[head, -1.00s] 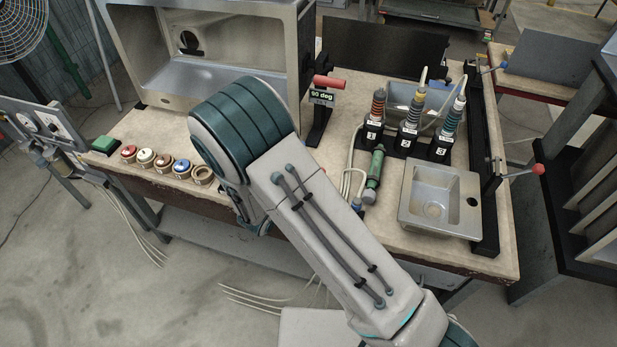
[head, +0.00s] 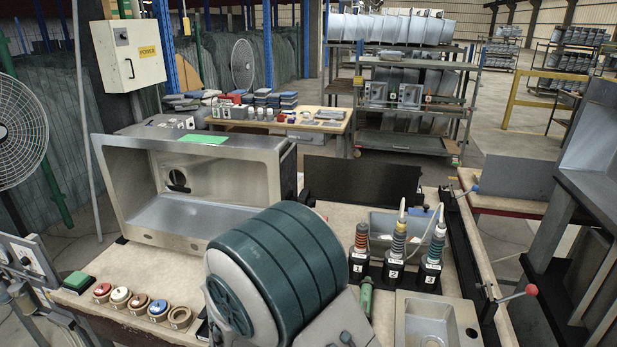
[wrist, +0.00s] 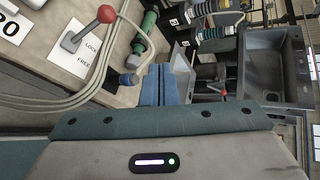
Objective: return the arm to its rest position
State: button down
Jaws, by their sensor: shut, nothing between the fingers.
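My arm (head: 285,268) rises at the bottom middle of the head view, its large teal-banded joint in front of the workbench (head: 225,228). The rest of the arm runs out of the picture, and my gripper does not show there. In the wrist view my gripper (wrist: 161,76) shows as two blue fingers side by side, shut with nothing between them. Beyond the fingers are a green-handled tool (wrist: 146,36) and pale hoses. I cannot tell how far the fingers are from them.
On the bench are a large steel sink (head: 205,190), numbered bottles (head: 396,248), a small sink (head: 425,325) and several coloured buttons (head: 120,297). A red-knobbed lever (wrist: 104,16) is at upper left in the wrist view. A dark rack (head: 570,220) stands right of the bench.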

jog(key=s+d+r+m+g+y, duration=0.1)
jog(key=s+d+r+m+g, duration=0.3)
jog(key=d+m, duration=0.55)
jog(key=s+d+r+m+g, duration=0.35)
jog(key=d+r+m, duration=0.2)
jog(key=m, duration=0.65)
jog(key=s+d+r+m+y, duration=0.1)
jog(key=s+r+m+y, duration=0.2)
jog(key=m, duration=0.8)
jog(key=s+d+r+m+t+y, duration=0.1)
jog(key=s+r+m+y, duration=0.2)
jog(key=s+m, duration=0.4)
jog(key=m, duration=0.4)
jog(key=shift+d+y+b, duration=0.2)
jog(key=shift+y+b, duration=0.2)
